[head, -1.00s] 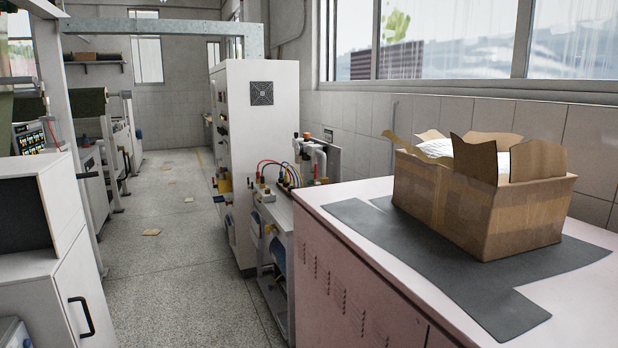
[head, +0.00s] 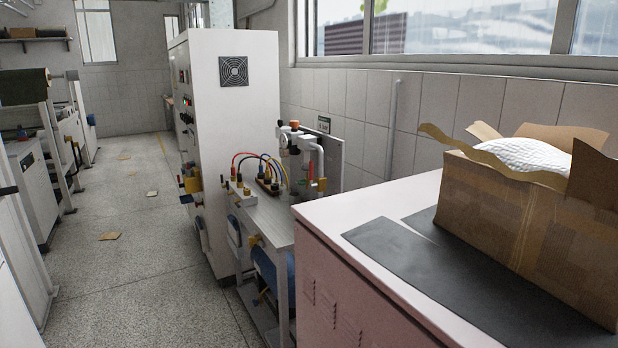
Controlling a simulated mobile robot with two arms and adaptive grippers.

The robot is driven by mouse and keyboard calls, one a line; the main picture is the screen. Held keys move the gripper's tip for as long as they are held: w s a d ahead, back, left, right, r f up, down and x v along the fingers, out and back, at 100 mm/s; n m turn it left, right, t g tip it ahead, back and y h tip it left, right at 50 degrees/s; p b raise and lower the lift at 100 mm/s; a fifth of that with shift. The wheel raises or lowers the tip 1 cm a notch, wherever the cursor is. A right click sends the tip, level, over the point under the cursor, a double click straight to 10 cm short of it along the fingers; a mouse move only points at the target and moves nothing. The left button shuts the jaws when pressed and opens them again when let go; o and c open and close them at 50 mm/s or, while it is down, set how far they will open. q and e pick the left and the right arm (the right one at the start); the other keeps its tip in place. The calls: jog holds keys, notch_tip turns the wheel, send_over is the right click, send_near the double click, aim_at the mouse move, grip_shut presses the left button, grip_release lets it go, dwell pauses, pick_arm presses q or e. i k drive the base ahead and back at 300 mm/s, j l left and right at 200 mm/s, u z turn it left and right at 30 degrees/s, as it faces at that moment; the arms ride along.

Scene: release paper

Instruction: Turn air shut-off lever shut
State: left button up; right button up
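An air and pipe assembly (head: 312,150) stands on a grey metal stand (head: 268,218) beyond the pink-white cabinet. It has pale pipes, an orange-topped part (head: 295,125) and red, blue and black hoses (head: 262,160) running to brass-coloured fittings. A small yellow part (head: 319,185) shows low on the pipe. I cannot tell which part is the shut-off lever or how it is turned; it is too small at this distance. Neither of my grippers is in view.
A pink-white cabinet (head: 345,215) with a dark mat (head: 440,270) and an open cardboard box (head: 530,225) fills the right foreground. A tall white electrical cabinet (head: 235,130) stands behind the stand. The speckled floor aisle (head: 145,260) at left is mostly free, with a few paper scraps.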

aim_at(312, 184)
jog(key=i+j+z, duration=0.1)
jog(key=j, duration=0.25)
jog(key=i+j+z, duration=0.1)
jog(key=i+j, duration=0.25)
jog(key=i+j+z, duration=0.1)
jog(key=j, duration=0.25)
jog(key=i+j, duration=0.25)
jog(key=i+j+z, duration=0.25)
jog(key=i+j, duration=0.15)
jog(key=j, duration=0.25)
jog(key=i+j+z, duration=0.25)
jog(key=j, duration=0.45)
jog(key=i+j+z, duration=0.25)
jog(key=j, duration=0.5)
jog(key=i+j+z, duration=0.15)
jog(key=j, duration=0.25)
jog(key=i, duration=0.1)
